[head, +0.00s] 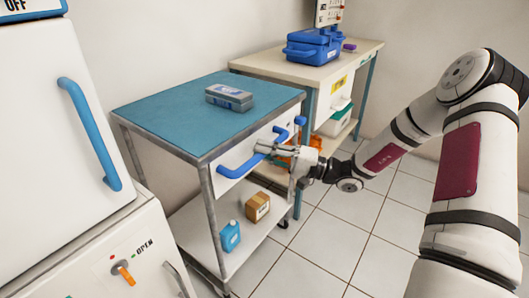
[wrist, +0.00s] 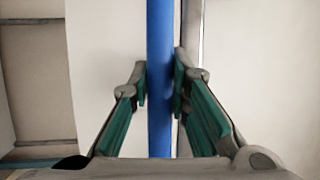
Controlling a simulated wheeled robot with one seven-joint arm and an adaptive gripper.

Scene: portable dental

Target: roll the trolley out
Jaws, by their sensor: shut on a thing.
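The trolley (head: 207,152) stands at centre left in the head view, with a blue top, grey metal legs and a white lower shelf. A white drawer front with a blue handle (head: 238,167) faces my arm. My gripper (head: 268,148) is at this handle, reached from the right. In the wrist view the blue handle (wrist: 160,70) runs upright between the two green-padded fingers (wrist: 161,92), which are shut on it. My gripper hides part of the handle in the head view.
A grey-blue case (head: 229,97) lies on the trolley top; a blue bottle (head: 230,236) and brown box (head: 257,207) stand on its shelf. A table (head: 355,55) with a blue case (head: 313,46) stands close behind. White cabinets (head: 55,120) are at left. Tiled floor (head: 350,225) in front is clear.

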